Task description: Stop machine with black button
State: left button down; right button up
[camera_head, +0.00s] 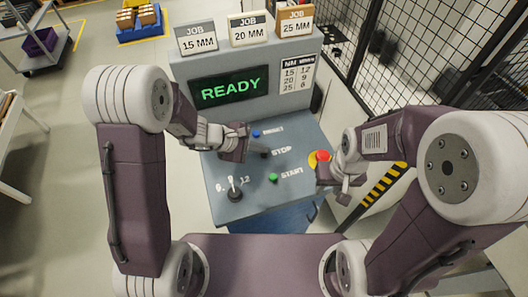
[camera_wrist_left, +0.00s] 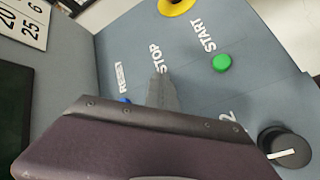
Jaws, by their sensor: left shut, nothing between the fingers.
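The grey console's black button (camera_head: 265,154) sits beside the STOP label (camera_head: 282,151) in the head view. My left gripper (camera_head: 243,146) is over the panel just left of that button, its fingers shut and empty. In the left wrist view, its fingertips (camera_wrist_left: 161,80) point at the STOP label (camera_wrist_left: 154,58). The black button is hidden behind them there, so I cannot tell if they touch it. My right gripper (camera_head: 332,186) is near the panel's right edge, below the red button; its jaw opening is unclear. The screen (camera_head: 231,90) reads READY.
A blue button (camera_head: 256,134) marked RESET lies above STOP, and a green START button (camera_head: 273,178) below. A red button on a yellow base (camera_head: 322,156) is at right. A black dial (camera_head: 235,194) is at lower left. Mesh fencing (camera_head: 400,60) stands at right.

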pick_arm(q)
jog(key=shift+r, duration=0.6)
jog(key=shift+p, duration=0.3)
notch_tip(320, 180, up, 5)
jog(key=p, duration=0.3)
jog(key=shift+r+p, duration=0.1)
jog(key=shift+p, duration=0.25)
